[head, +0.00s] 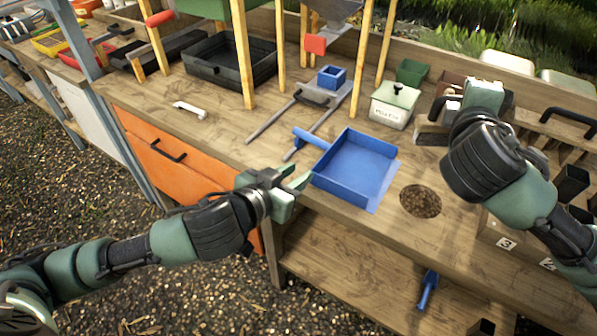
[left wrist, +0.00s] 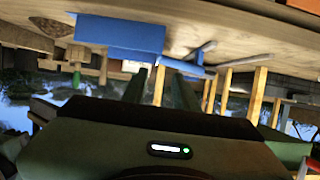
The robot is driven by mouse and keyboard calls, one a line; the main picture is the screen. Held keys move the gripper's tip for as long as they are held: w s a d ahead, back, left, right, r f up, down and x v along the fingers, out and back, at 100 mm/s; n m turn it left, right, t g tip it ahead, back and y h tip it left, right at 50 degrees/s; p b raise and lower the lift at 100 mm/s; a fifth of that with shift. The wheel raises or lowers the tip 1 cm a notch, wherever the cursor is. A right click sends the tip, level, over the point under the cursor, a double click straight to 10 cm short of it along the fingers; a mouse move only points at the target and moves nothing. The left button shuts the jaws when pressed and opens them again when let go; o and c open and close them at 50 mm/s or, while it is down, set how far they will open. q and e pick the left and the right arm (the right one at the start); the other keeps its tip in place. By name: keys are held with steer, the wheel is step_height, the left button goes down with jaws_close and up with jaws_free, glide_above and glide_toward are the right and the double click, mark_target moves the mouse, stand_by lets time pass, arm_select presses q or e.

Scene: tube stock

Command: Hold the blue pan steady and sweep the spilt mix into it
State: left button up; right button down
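The blue pan (head: 352,172) lies on the wooden bench, its handle pointing to the upper left. In the left wrist view, which looks upside down, the pan (left wrist: 120,34) is just ahead of the fingers. My left gripper (head: 291,184) is open and empty at the bench's front edge, left of the pan and apart from it. The spilt mix (head: 420,201) is a round brown patch right of the pan. My right gripper (head: 480,98) is beyond the mix, by the back items. Its fingers are mostly hidden, so its grip is unclear.
A white lidded tin (head: 394,104) and a blue square pot (head: 332,77) stand behind the pan. A black tray (head: 230,62) and wooden posts are at the back left. Numbered bins (head: 507,243) are at the right.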

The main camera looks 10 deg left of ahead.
mark_target(321, 159)
arm_select(q)
steer(key=x, duration=1.2)
steer(key=shift+s, duration=0.1)
jaws_close()
steer(key=shift+f, duration=0.1)
stand_by(1.0)
